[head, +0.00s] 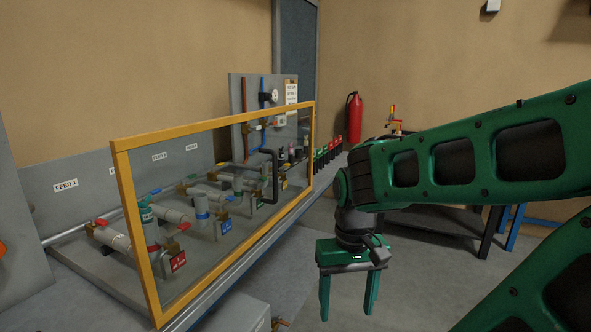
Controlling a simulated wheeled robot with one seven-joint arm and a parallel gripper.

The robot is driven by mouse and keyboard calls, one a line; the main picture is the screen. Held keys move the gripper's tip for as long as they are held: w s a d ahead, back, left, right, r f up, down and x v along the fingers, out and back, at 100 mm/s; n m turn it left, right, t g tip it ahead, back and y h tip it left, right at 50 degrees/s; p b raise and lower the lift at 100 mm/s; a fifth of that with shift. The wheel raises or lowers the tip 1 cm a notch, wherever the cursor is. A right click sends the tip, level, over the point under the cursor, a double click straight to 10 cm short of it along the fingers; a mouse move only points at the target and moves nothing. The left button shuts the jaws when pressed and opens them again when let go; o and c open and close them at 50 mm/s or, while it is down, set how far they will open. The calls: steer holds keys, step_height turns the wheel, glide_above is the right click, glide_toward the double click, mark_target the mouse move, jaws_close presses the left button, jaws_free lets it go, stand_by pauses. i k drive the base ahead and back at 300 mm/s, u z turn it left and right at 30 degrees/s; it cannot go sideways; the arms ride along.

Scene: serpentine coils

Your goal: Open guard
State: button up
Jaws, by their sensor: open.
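The guard (146,250) is a clear panel in a yellow frame, standing upright along the front of the bench at left and centre in the head view. Pipes and valves show through it. A black handle (275,176) is on the panel near its right end. My gripper (347,312) is open and empty, its two green fingers pointing down. In the picture it is to the right of the guard and below the handle, apart from both.
The bench carries several coils and valves with coloured tags (178,261). A grey box (240,312) is low in front. A dark table (440,225) stands behind my arm. A red fire extinguisher (354,118) is at the back wall. Grey floor (310,270) is clear around my gripper.

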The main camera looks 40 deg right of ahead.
mark_target(119, 147)
steer(key=u, duration=0.1)
steer(key=k, duration=1.35)
steer(key=z, duration=0.5)
steer(key=i, duration=1)
